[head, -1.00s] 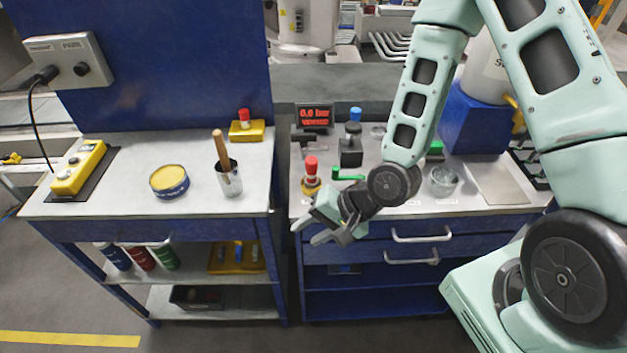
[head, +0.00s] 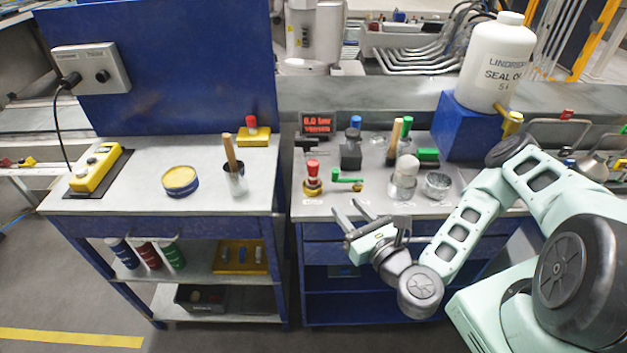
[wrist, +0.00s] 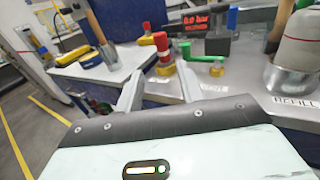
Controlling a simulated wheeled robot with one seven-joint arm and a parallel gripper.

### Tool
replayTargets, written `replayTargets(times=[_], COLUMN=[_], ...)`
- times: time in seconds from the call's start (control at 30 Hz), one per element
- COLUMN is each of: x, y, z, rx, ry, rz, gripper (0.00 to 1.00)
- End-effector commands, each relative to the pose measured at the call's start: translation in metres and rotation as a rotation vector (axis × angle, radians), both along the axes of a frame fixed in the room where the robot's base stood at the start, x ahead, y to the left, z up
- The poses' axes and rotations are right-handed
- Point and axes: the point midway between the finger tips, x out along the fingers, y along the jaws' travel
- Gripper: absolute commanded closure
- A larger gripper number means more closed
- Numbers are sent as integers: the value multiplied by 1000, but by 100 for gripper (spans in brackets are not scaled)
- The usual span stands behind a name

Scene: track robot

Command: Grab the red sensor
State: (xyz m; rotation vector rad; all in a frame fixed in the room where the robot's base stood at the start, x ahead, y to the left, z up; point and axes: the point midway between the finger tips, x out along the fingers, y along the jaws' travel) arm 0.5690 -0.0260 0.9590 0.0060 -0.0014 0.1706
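A red-topped sensor with a brass-coloured base (head: 312,181) stands upright near the front edge of the right bench. It also shows in the wrist view (wrist: 163,56), straight ahead beyond my fingers. A second red-topped piece (head: 251,123) stands in a yellow block on the left bench; it shows further back in the wrist view (wrist: 147,28). My gripper (head: 348,208) is open and empty at the right bench's front edge, to the lower right of the nearer sensor. Its fingers (wrist: 160,83) point towards that sensor without touching it.
A green-handled valve (head: 347,175) lies just right of the nearer sensor. A blue-topped dark block (head: 351,153), a white-capped jar (head: 404,178) and a metal cup (head: 437,186) stand around it. The display (head: 317,123) is behind. A gap separates the left bench (head: 120,185).

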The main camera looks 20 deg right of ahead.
Motion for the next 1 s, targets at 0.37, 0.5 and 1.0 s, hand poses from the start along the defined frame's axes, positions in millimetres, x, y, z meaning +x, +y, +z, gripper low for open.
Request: replayTargets(times=[0.37, 0.5, 1.0], x=[55, 71, 118], y=[10, 13, 21], z=[-7, -7, 3], rx=[-5, -7, -8], ry=[-5, -4, -1], rz=[4, 5, 5], gripper=[62, 62, 62])
